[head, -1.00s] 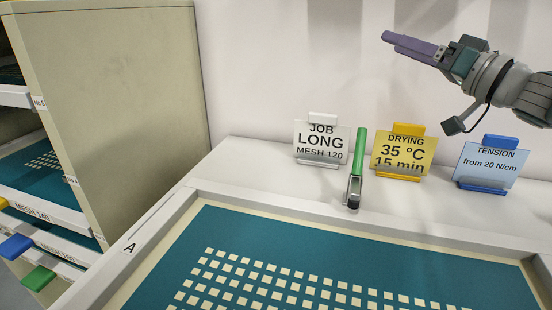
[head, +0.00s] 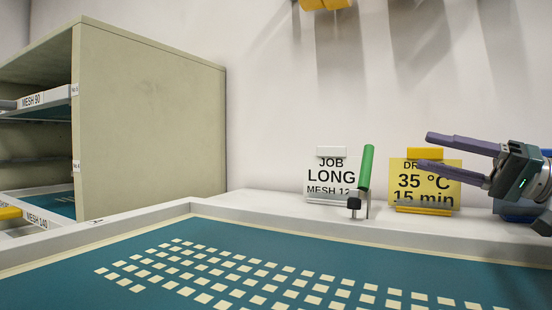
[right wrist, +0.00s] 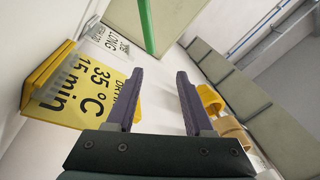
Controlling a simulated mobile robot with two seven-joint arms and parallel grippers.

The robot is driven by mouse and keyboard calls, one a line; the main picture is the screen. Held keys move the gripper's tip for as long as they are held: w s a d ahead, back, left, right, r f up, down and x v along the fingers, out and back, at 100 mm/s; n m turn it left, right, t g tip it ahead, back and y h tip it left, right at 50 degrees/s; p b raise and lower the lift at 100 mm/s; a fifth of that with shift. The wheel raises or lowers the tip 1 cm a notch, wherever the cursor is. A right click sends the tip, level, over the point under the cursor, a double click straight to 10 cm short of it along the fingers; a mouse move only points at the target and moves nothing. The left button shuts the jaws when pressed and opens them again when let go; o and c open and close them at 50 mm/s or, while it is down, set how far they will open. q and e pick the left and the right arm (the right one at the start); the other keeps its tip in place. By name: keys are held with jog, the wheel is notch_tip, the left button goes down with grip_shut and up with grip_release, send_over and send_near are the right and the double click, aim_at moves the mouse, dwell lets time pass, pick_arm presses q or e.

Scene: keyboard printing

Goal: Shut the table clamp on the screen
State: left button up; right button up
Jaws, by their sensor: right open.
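The table clamp (head: 366,168) has a green handle standing up, slightly tilted, and a metal base at the back edge of the screen. The screen (head: 60,285) is teal mesh with rows of pale squares in a light frame. My right gripper (head: 424,151) is open and empty, to the right of the green handle and apart from it, in front of the yellow card. In the right wrist view the green handle (right wrist: 147,25) shows beyond the open fingers (right wrist: 160,74). My left gripper is not in view.
A white JOB LONG card (head: 331,176) stands behind the clamp. The yellow drying card (head: 428,187) stands to its right, partly hidden by my right gripper. A beige rack (head: 150,125) with labelled shelves is at the left. A yellow object (head: 325,4) shows at the top edge.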

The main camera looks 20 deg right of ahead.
aim_at(368, 152)
jog(key=b+x, duration=0.1)
jog(key=x, duration=0.2)
jog(key=f+b+x, duration=0.1)
jog(key=x, duration=0.3)
jog(key=f+x, duration=0.1)
jog(key=x, duration=0.3)
jog(key=shift+w+a+f+b, duration=0.1)
jog(key=shift+w+a+b, duration=0.1)
jog(key=shift+b, duration=0.2)
grip_shut()
dwell(0.7)
